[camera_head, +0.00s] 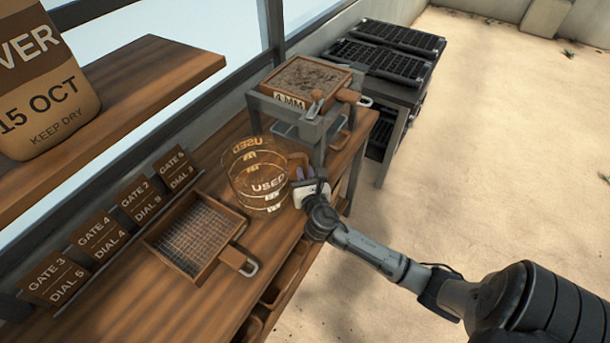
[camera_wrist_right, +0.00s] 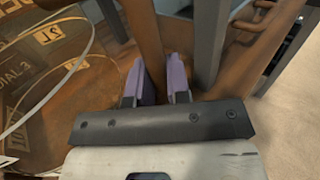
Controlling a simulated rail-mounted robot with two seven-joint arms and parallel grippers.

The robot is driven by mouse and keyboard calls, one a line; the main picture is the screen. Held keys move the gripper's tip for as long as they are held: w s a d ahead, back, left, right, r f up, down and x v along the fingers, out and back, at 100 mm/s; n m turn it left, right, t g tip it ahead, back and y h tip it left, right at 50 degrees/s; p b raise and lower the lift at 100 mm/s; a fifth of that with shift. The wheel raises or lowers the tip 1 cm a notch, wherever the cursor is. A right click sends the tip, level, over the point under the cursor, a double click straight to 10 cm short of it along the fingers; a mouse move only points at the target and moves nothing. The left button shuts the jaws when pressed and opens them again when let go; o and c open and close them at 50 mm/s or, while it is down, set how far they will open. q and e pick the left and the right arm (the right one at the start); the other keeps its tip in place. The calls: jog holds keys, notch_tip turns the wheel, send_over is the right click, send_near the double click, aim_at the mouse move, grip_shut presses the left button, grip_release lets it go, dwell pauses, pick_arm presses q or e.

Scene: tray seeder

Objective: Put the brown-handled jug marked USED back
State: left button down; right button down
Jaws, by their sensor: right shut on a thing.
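The clear jug marked USED (camera_head: 246,182) is upright over the wooden bench, left of the grey stand. I cannot tell whether its base touches the bench. Its brown handle (camera_head: 299,158) is on its right side. My right gripper (camera_head: 300,178) comes in from the right and is shut on that handle. In the right wrist view the purple-padded fingers of my right gripper (camera_wrist_right: 155,75) close on the brown handle (camera_wrist_right: 145,30), with the jug's clear rim (camera_wrist_right: 62,70) to the left. My left gripper is out of view.
A grey stand (camera_head: 318,140) with a soil-filled sieve marked 4 MM (camera_head: 352,97) is close behind the jug. An empty mesh sieve (camera_head: 237,258) lies in front. Gate and dial cards (camera_head: 95,237) line the left. Black seed trays (camera_head: 385,58) stand beyond.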

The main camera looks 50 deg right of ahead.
jog(key=c, duration=1.5)
grip_release()
jog(key=o, duration=0.4)
